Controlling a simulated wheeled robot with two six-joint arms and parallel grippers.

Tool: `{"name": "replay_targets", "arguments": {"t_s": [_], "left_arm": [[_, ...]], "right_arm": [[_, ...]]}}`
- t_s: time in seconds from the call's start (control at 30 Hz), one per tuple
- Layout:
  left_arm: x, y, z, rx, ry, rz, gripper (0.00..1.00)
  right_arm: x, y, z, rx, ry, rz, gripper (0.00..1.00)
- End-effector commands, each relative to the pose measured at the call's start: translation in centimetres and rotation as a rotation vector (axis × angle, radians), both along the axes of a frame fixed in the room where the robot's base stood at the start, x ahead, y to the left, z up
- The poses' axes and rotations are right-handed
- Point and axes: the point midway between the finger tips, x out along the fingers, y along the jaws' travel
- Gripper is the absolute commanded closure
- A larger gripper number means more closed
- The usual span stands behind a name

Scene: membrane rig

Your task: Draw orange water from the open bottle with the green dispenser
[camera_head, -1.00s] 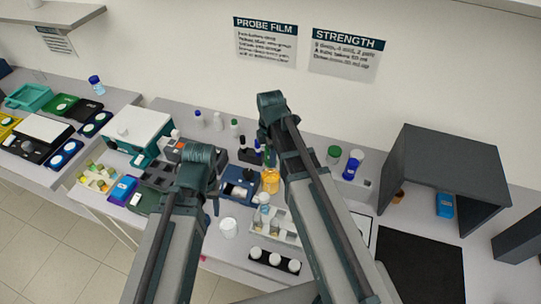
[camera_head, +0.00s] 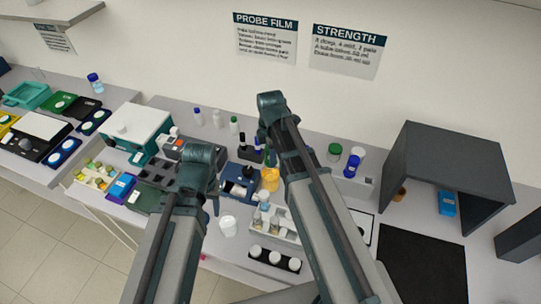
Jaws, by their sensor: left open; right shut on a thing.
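An open-looking bottle of orange water (camera_head: 270,181) stands on the bench just left of my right arm. A small green part (camera_head: 271,157) shows right above it, most likely the green dispenser; its tip cannot be made out. My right gripper (camera_head: 267,145) is shut on the dispenser above the bottle, mostly hidden by its own arm. Whether the tip is inside the bottle neck cannot be told. My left gripper (camera_head: 216,205) is open and empty, partly hidden behind its arm, left of the bottle and above the bench.
A dark blue device (camera_head: 238,183) stands left of the bottle. A white cup (camera_head: 228,227), a pale rack with small bottles (camera_head: 286,228) and a black strip with white jars (camera_head: 275,260) stand nearer. Green-capped and blue-capped bottles (camera_head: 352,164) and a dark shelf (camera_head: 450,165) stand right.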

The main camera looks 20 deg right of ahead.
Motion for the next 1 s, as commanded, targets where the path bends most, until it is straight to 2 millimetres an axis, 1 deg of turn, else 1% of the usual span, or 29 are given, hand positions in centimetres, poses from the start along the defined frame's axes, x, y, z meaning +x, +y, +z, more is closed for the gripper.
{"name": "replay_targets", "arguments": {"t_s": [0.8, 1.0], "left_arm": [[0.0, 0.0, -3.0, 0.000, 0.000, 0.000, 0.50], [0.0, 0.0, -3.5, 0.000, 0.000, 0.000, 0.50]], "right_arm": [[-0.5, 0.2, -3.1, 0.005, 0.006, 0.001, 1.00], [-0.6, 0.2, -3.5, 0.006, 0.006, 0.002, 1.00]]}}
